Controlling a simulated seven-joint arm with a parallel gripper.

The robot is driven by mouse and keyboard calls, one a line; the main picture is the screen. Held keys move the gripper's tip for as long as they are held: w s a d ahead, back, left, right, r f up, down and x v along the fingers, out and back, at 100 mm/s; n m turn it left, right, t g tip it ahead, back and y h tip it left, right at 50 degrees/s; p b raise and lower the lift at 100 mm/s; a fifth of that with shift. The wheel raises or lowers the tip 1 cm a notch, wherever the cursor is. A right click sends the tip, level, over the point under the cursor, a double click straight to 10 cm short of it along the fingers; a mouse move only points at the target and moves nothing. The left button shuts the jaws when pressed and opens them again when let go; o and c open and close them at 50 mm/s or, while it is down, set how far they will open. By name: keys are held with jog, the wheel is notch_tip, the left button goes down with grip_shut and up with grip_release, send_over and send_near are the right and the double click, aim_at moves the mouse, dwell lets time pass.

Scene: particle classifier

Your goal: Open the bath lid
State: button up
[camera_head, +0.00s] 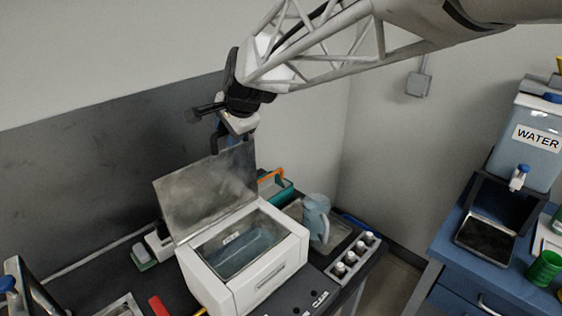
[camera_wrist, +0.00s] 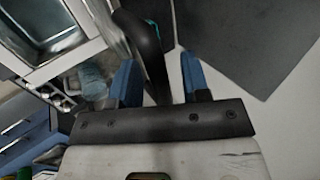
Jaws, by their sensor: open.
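The bath (camera_head: 272,279) is a white box with an open top and a blue-grey interior, standing on the dark bench. Its metal lid (camera_head: 203,192) is raised and leans back from the rear edge. My gripper (camera_head: 224,143) is at the top right of the lid, pointing down. In the wrist view, its blue fingers (camera_wrist: 161,84) are apart, with a curved black handle (camera_wrist: 150,45) between them. A gap shows between the handle and the right finger; contact on the left is unclear. The bath's open basin also shows in the wrist view (camera_wrist: 88,52).
A light blue jug (camera_head: 316,219) and a rack of bottles (camera_head: 352,256) stand right of the bath. A teal-and-orange holder (camera_head: 275,188) is behind it. A water tank (camera_head: 530,140) is on the blue cabinet. The wall is close behind the lid.

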jog(key=shift+r, duration=0.1)
jog(key=v, duration=0.6)
jog(key=shift+s+d+r, duration=0.2)
jog(key=shift+r, duration=0.05)
dwell(0.6)
jog(key=s+d+f+n+g+h, duration=0.1)
jog(key=s+d+f+n, duration=0.3)
jog(key=s+d, duration=0.9)
jog(key=s+d+f+n+g+h, duration=0.1)
jog(key=s+d+f+n+h, duration=0.2)
jog(key=s+d+f, duration=0.6)
jog(key=s+d+n, duration=0.1)
jog(key=s+d, duration=0.3)
jog(key=d, duration=0.2)
jog(key=shift+s+n+h, duration=0.25)
jog(key=shift+n+h, duration=0.15)
